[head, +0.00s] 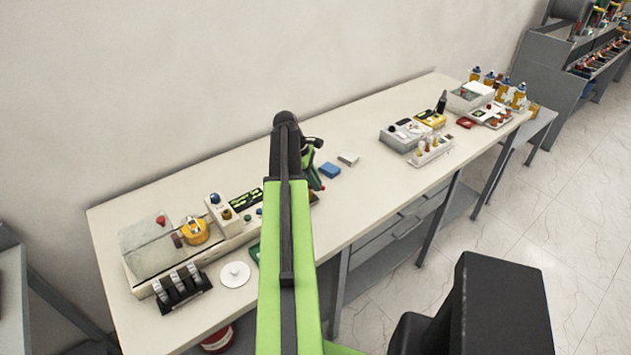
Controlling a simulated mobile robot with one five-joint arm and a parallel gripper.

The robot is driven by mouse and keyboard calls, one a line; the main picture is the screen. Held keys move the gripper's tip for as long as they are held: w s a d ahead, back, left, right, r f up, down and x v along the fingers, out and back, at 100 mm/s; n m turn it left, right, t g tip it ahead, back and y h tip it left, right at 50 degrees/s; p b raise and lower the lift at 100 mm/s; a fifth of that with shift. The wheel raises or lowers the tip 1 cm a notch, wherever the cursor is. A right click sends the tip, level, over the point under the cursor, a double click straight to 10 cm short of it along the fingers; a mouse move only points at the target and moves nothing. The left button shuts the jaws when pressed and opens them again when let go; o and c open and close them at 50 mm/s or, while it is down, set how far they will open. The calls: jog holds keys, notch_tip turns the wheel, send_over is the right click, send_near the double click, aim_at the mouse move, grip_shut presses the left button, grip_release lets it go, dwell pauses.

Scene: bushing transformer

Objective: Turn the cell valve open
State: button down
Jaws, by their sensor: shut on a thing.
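A grey-white box unit with a clear-looking top (150,251) stands at the left end of the bench. A red knob (161,220) sits on it, and a yellow round fitting with a dark red part (195,231) is at its right. I cannot tell which of these parts is the cell valve. A white upright block with a blue knob (217,209) and a green-marked dark panel (245,199) stand just right of it. My green and black arm rises through the middle of the view and folds down behind itself. My gripper's fingers are hidden behind the arm.
The long bench (362,205) runs along the wall. A black three-part block (182,287) and white disc (235,274) lie near its front left edge. A blue block (329,170) lies right of my arm. Instruments and bottles (518,97) crowd the far right end.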

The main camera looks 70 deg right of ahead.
jog(key=m, duration=0.1)
jog(key=m+y, duration=0.1)
jog(key=m, duration=0.1)
jog(key=shift+a+m, duration=0.3)
jog(key=shift+a, duration=0.05)
jog(key=shift+w+a+m+t+y, duration=0.15)
jog(key=shift+m+y, duration=0.25)
jog(key=shift+m, duration=0.45)
jog(key=shift+a+m+t+y, duration=0.15)
jog(key=shift+a+m+y, duration=0.2)
jog(key=shift+m, duration=0.5)
jog(key=shift+d, duration=0.1)
jog(key=c, duration=1.4)
grip_release()
jog(key=p+v, duration=1.6)
jog(key=v, duration=0.1)
jog(key=shift+w+d+r, duration=0.15)
